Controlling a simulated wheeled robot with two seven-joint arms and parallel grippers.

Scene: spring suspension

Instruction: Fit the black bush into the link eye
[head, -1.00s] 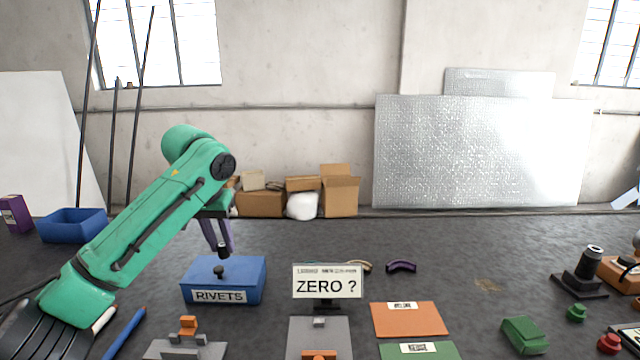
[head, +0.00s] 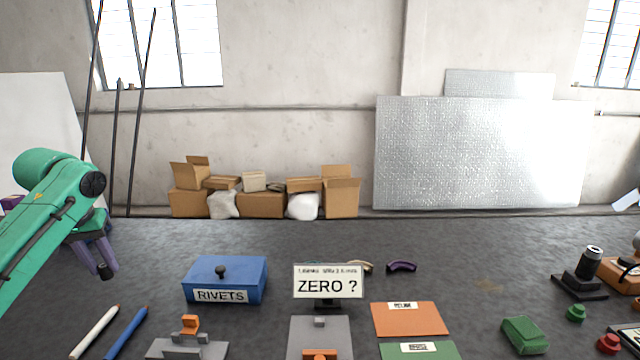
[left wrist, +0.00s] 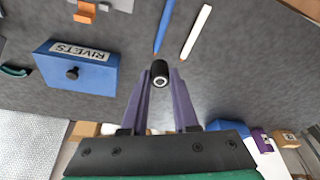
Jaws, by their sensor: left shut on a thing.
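My left gripper (head: 103,264) is at the left of the head view, fingers pointing down, left of the blue RIVETS box. Its purple fingers are shut on the black bush (head: 105,272), a small dark cylinder held at the fingertips above the bench. The left wrist view shows the bush (left wrist: 160,74) between the fingertips of the left gripper (left wrist: 160,80), with a pale ring on its end. I cannot pick out the link eye for sure in either view. My right gripper is not in view.
The blue RIVETS box (head: 225,279) has a black knob. A white pen (head: 95,332) and a blue pen (head: 126,333) lie in front. A grey fixture with an orange block (head: 190,326) and a ZERO ? sign (head: 327,282) stand further right. The bench behind is mostly clear.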

